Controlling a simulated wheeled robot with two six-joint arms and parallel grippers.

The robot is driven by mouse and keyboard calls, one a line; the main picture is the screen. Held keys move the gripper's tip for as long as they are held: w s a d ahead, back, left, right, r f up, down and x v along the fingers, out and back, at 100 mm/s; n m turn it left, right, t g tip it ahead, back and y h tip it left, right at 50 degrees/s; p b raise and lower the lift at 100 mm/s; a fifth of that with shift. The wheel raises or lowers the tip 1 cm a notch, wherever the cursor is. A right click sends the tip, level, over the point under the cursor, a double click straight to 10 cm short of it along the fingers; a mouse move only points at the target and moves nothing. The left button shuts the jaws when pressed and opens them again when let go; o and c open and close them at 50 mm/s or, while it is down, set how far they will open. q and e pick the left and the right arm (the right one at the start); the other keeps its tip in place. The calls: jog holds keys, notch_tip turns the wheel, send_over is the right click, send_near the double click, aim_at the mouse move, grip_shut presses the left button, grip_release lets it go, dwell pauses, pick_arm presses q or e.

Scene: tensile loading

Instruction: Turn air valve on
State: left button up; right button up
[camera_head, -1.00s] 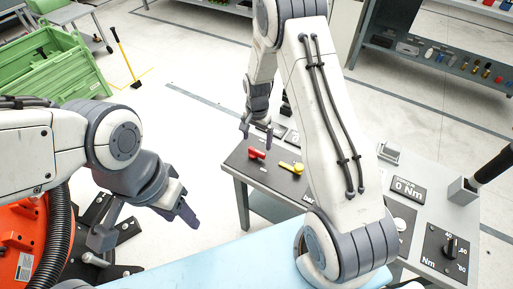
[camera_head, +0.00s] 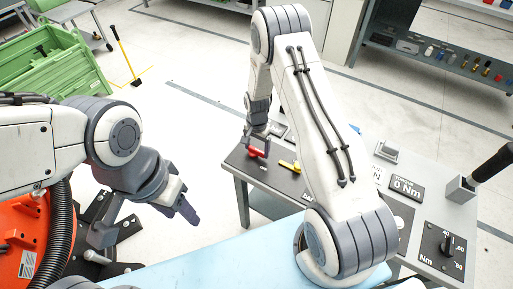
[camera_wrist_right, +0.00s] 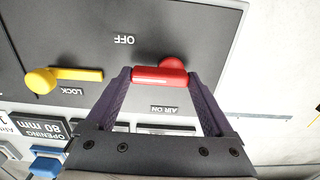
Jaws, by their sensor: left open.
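The red air valve handle (camera_head: 256,152) is on the dark panel at the left end of the bench. In the right wrist view the red handle (camera_wrist_right: 160,75) lies crosswise between my right fingertips, with its round hub at its right end. The upside-down OFF label is above it and AIR ON below it. My right gripper (camera_wrist_right: 160,78) is open, its fingers at either end of the handle; firm contact cannot be told. It also shows over the handle in the head view (camera_head: 258,143). My left gripper (camera_head: 190,208) is open and empty, away from the bench.
A yellow lock handle (camera_head: 289,166) sits beside the red one and shows in the wrist view (camera_wrist_right: 62,77). A blue button (camera_wrist_right: 47,165) is near the lower left there. A torque knob (camera_head: 447,243) is on the bench's right. Green crates (camera_head: 60,75) stand far left.

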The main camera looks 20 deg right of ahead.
jog(key=shift+n, duration=0.3)
jog(key=n, duration=0.1)
jog(key=n+b, duration=0.1)
jog(key=n, duration=0.1)
jog(key=shift+w+d+n, duration=0.2)
jog(key=shift+n, duration=0.1)
jog(key=n, duration=0.1)
jog(key=n+b, duration=0.1)
jog(key=n, duration=0.2)
jog(key=shift+w+d+n, duration=0.1)
jog(key=shift+w+n, duration=0.15)
jog(key=shift+n, duration=0.05)
jog(key=n, duration=0.2)
jog(key=n+b, duration=0.1)
jog(key=n, duration=0.1)
jog(key=shift+w, duration=0.3)
jog(key=shift+w+n+b, duration=0.2)
jog(key=shift+n+b, duration=0.3)
jog(key=shift+n, duration=2)
jog(key=shift+a, duration=0.2)
jog(key=o, duration=1.1)
notch_tip(320, 180, up, 11)
jog(key=shift+f+b, duration=0.2)
jog(key=shift+b, duration=0.45)
